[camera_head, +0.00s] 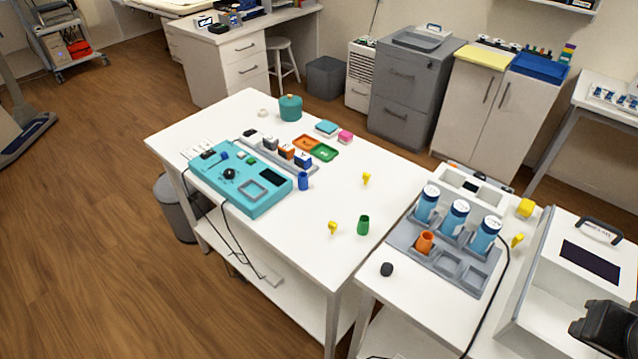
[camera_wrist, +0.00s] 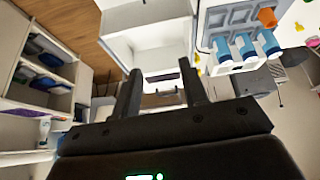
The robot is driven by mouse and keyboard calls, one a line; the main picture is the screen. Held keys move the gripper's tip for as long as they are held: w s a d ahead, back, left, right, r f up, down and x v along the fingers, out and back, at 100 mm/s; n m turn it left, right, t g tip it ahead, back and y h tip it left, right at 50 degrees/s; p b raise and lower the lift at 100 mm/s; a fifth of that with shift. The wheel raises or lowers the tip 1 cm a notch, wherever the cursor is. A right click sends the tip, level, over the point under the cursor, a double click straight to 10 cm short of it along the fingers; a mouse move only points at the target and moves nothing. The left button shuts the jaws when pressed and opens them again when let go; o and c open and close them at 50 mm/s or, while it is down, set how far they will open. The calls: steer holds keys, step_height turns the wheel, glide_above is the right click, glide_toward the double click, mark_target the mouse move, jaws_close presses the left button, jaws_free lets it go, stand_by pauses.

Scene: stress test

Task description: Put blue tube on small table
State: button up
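A small blue tube (camera_head: 303,181) stands upright on the long white table (camera_head: 330,235), beside the right end of a turquoise device. A smaller white table (camera_head: 388,310) adjoins it at the lower right; I cannot tell for certain whether it is the small table named. My gripper (camera_wrist: 158,72) is open in the wrist view, with nothing between its two black fingers. In the head view, a black part of my arm shows at the lower right edge, far from the blue tube. The blue tube is not discernible in the wrist view.
A grey rack (camera_head: 478,275) holds blue-labelled bottles (camera_head: 456,215) and an orange cup (camera_head: 425,242). A white box machine (camera_head: 570,265) stands to its right. The turquoise device (camera_head: 240,180) sits left.

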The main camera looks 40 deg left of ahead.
steer(key=w+a+r+n, duration=0.2)
steer(key=w+a+n, duration=0.4)
steer(key=w, duration=0.1)
steer(key=w+a+r+n, duration=0.3)
steer(key=w+a+n, duration=0.2)
steer(key=w, duration=0.2)
steer(key=w+a+f+n, duration=0.1)
steer(key=w+a+n, duration=0.5)
steer(key=a, duration=0.4)
steer(key=n+g+y, duration=0.1)
steer(key=n+y, duration=0.1)
steer(key=n, duration=2.1)
glide_above(303, 176)
steer(key=s+d, duration=0.3)
steer(key=s, duration=0.1)
step_height(303, 176, down, 22)
steer(key=shift+g, duration=0.3)
steer(key=x, duration=1)
steer(key=shift+s+a+f, duration=0.15)
steer(key=shift+a+f, duration=0.1)
steer(key=shift+f, duration=0.1)
